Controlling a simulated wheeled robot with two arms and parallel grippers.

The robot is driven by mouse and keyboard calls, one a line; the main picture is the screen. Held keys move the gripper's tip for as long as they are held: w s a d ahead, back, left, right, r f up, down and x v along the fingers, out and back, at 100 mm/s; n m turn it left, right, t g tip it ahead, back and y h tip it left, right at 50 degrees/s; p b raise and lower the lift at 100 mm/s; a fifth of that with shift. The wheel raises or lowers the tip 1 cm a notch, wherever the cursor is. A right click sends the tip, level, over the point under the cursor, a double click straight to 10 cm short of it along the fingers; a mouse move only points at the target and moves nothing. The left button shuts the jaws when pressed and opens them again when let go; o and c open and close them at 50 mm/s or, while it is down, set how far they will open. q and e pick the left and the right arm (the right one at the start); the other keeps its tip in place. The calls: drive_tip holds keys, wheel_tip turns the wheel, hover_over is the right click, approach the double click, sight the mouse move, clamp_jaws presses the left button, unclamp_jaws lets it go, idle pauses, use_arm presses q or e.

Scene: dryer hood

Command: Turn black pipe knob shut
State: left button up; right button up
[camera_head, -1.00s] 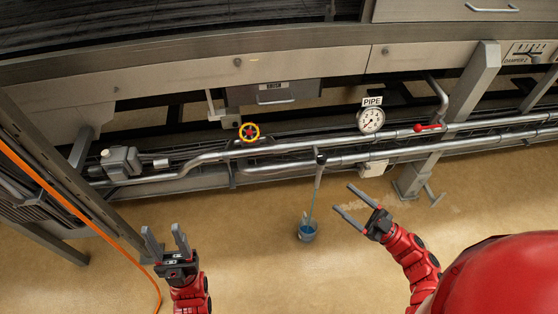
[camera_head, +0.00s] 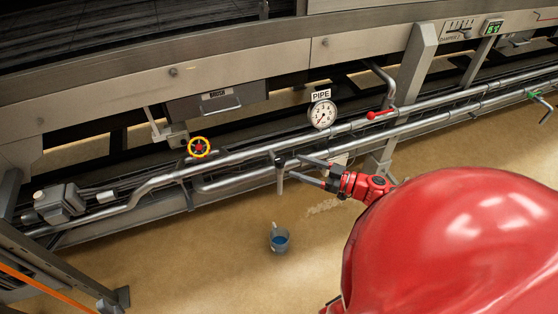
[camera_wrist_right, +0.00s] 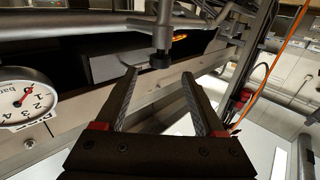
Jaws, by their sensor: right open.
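The black pipe knob (camera_head: 280,160) sits at the top of a short grey stub on the lower steel pipe in the head view. In the right wrist view the black knob (camera_wrist_right: 160,61) lies just past the fingertips, roughly centred between them. My right gripper (camera_head: 296,166) is open, with its fingers pointing left toward the knob and its tips close to it. The wrist view also shows this open gripper (camera_wrist_right: 159,74) with nothing between the fingers. Whether a finger touches the knob cannot be told. My left gripper is out of view.
A pressure gauge (camera_head: 322,114) marked PIPE and a red lever (camera_head: 380,113) are on the pipes to the right. A yellow-red handwheel (camera_head: 199,147) is to the left. A bucket (camera_head: 279,240) of blue liquid stands on the floor below. Open floor lies in front.

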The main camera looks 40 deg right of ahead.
sight(280, 158)
drive_tip(key=x, duration=0.7)
drive_tip(key=shift+w+a+b, duration=0.15)
drive_tip(key=shift+w+b, duration=0.05)
drive_tip(key=shift+b, duration=0.15)
clamp_jaws()
